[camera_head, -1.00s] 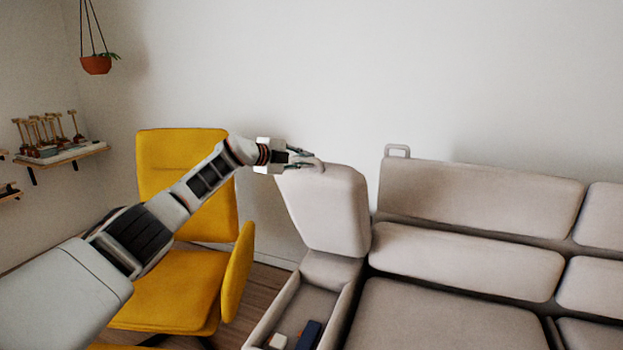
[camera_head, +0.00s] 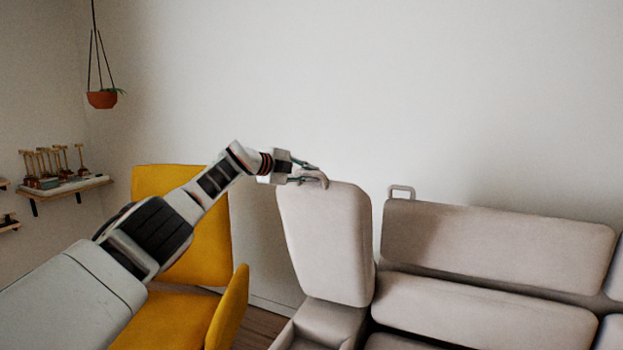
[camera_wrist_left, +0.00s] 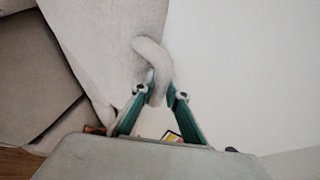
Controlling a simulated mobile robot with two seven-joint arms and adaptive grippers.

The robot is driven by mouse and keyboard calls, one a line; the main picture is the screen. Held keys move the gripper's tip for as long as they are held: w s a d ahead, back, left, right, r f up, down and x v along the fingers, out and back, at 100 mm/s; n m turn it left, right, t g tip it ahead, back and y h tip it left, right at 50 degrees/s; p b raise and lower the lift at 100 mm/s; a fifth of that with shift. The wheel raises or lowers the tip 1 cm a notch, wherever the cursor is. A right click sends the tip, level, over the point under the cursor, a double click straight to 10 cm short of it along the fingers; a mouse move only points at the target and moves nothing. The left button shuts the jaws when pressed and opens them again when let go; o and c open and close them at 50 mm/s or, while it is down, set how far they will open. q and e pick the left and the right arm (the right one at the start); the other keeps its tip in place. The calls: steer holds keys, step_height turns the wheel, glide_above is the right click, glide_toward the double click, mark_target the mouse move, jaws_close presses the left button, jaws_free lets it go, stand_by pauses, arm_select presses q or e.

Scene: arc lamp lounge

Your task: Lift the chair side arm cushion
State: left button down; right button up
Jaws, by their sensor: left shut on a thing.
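The grey side arm cushion (camera_head: 327,243) of the sofa stands raised nearly upright at the sofa's left end, in the middle of the head view. A small grey loop handle (camera_head: 320,177) sticks out at its top left. My left gripper (camera_head: 308,172) is shut on that loop. In the left wrist view the green fingers (camera_wrist_left: 161,93) sit on both sides of the loop handle (camera_wrist_left: 155,65), with the cushion (camera_wrist_left: 105,45) behind. My right gripper is in neither view.
A yellow chair (camera_head: 170,312) stands left of the cushion, below my left arm. The sofa's back cushions (camera_head: 490,245) extend to the right, with another loop (camera_head: 402,191) on top. A wall shelf (camera_head: 65,189) and hanging pot (camera_head: 102,99) are at far left. The wall behind is bare.

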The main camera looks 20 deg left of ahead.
arm_select(q)
steer(key=shift+w+r, duration=0.1)
steer(key=shift+r, duration=0.05)
steer(key=c, duration=2)
jaws_free()
steer(key=shift+o, duration=0.2)
steer(key=shift+a, duration=0.1)
steer(key=shift+s+a+r, duration=0.15)
steer(key=shift+s+a, duration=0.1)
steer(key=shift+a, duration=0.05)
steer(key=shift+s+a+r, duration=0.15)
steer(key=shift+s+a, duration=0.05)
steer(key=shift+s, duration=0.7)
steer(key=v, duration=0.9)
steer(key=shift+s+r, duration=0.2)
steer(key=shift+s, duration=0.05)
